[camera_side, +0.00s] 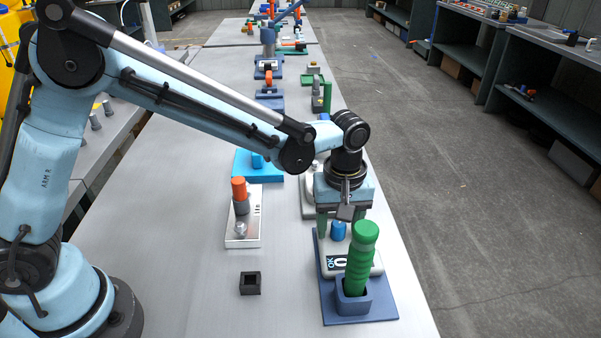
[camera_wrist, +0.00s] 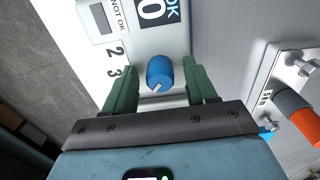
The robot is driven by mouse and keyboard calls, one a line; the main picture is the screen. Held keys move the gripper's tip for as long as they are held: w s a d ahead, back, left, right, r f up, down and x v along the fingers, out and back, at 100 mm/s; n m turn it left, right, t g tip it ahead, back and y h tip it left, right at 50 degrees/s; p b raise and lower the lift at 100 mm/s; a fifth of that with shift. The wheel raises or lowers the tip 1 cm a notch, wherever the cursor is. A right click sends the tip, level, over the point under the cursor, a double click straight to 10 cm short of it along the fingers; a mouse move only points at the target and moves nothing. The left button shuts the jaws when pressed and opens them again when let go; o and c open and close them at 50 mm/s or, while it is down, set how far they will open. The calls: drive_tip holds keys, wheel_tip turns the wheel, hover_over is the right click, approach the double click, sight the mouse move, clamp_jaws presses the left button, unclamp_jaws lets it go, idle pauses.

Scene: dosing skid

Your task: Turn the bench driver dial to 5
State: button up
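The dial is a blue knob (camera_wrist: 160,73) on a white-grey tester box (camera_wrist: 112,52). A pale pointer mark on the knob points to the lower left in the wrist view. Printed digits 2 and 3 show left of it; other scale marks are hidden or out of view. My gripper (camera_wrist: 160,82) is open, with one green finger on each side of the knob and visible gaps between. In the side view the knob (camera_side: 338,231) sits just below my gripper (camera_side: 340,222). The box has a dark display reading 0, with OK beside it.
A green-handled driver (camera_side: 361,260) stands in a blue holder (camera_side: 353,298) in front of the box. Bare bench (camera_side: 190,270) lies left of these.

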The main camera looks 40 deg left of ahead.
sight(339, 223)
drive_tip(key=shift+r, duration=0.1)
wheel_tip(339, 223, up, 12)
idle(0.5)
drive_tip(key=s+a+m+t, duration=0.3)
drive_tip(key=s+a, duration=0.3)
drive_tip(key=a, duration=0.3)
drive_tip(key=s+a+f+m+t, duration=0.1)
drive_tip(key=s+a+m+t, duration=0.3)
drive_tip(key=a, duration=0.4)
drive_tip(key=shift+s+a+f+m, duration=0.35)
drive_tip(key=shift+s+m, duration=0.5)
drive_tip(key=shift+m, duration=0.25)
